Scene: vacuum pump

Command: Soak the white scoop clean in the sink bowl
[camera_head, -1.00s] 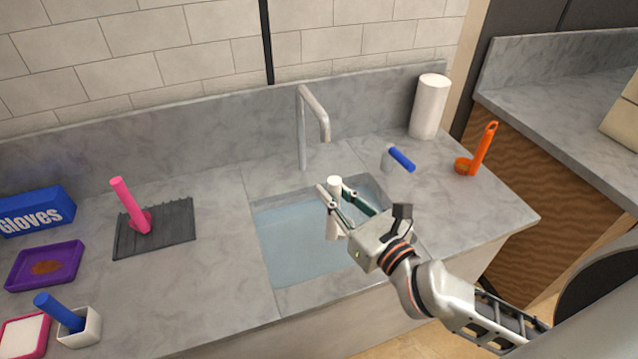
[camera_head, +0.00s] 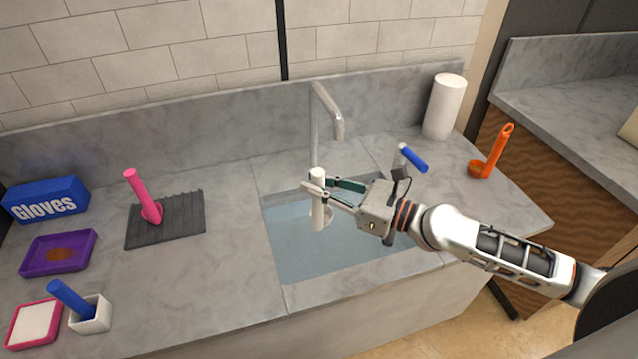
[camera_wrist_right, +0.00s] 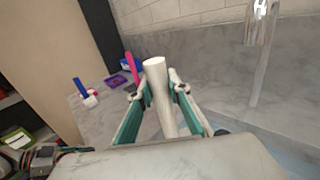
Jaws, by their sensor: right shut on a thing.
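The white scoop (camera_head: 318,211) is upright in my right gripper (camera_head: 325,192), which is shut on its handle. Its lower end is at or just above the water in the sink bowl (camera_head: 290,285); I cannot tell exactly how deep. In the right wrist view the scoop handle (camera_wrist_right: 157,90) stands between the two fingers.
On the left are a pink scoop (camera_head: 145,198) on a dark mat (camera_head: 180,225), a blue gloves box (camera_head: 45,200), a purple tray (camera_head: 85,250) and a white cup with a blue handle (camera_head: 92,318). On the right are a paper roll (camera_head: 444,106), a blue-handled item (camera_head: 412,157) and an orange scoop (camera_head: 492,152).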

